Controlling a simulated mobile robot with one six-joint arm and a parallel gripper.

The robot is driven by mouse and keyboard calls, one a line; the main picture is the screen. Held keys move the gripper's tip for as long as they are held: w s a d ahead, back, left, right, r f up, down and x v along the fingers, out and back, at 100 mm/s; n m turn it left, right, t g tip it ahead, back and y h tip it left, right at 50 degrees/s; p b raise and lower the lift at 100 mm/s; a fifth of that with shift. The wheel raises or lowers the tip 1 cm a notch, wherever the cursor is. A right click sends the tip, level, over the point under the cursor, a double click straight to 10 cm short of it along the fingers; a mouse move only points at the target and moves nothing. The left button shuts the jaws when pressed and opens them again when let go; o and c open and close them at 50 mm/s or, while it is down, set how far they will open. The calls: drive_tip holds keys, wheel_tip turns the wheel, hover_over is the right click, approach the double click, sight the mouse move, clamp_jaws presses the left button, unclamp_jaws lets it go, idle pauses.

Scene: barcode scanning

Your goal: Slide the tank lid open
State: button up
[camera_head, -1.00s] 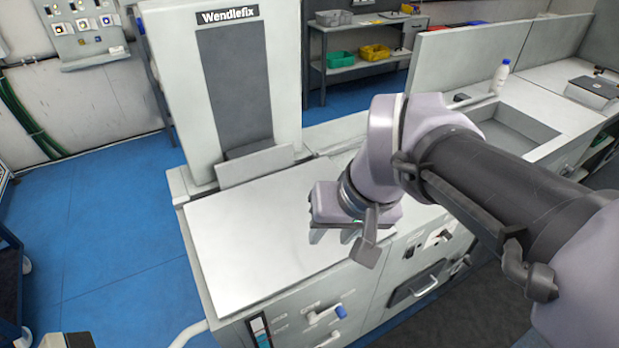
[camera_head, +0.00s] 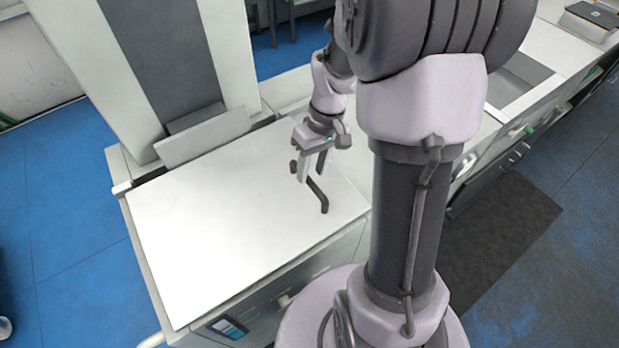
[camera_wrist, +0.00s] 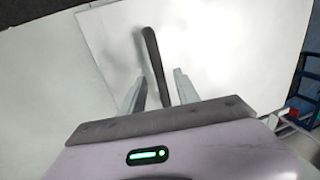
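The tank lid (camera_head: 215,215) is a flat white panel on top of the machine; it also shows in the wrist view (camera_wrist: 235,55). A dark bar handle (camera_head: 318,195) stands near its right end. In the wrist view the handle (camera_wrist: 153,55) runs down between my two fingers. My gripper (camera_head: 312,176) is over the handle, pointing down, with its fingers apart. In the wrist view the gripper (camera_wrist: 159,85) is open, one finger on each side of the handle, with gaps visible. The handle's lower end is hidden by my gripper body in that view.
A tall machine column with a dark panel (camera_head: 165,55) stands behind the lid. A small upright plate (camera_head: 205,138) borders the lid's back edge. A sunken basin (camera_head: 518,80) lies to the right.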

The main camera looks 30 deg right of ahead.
drive_tip(key=shift+w+a+f, duration=0.1)
drive_tip(key=shift+a+f, duration=0.1)
drive_tip(key=shift+f, duration=0.9)
clamp_jaws()
idle(0.6)
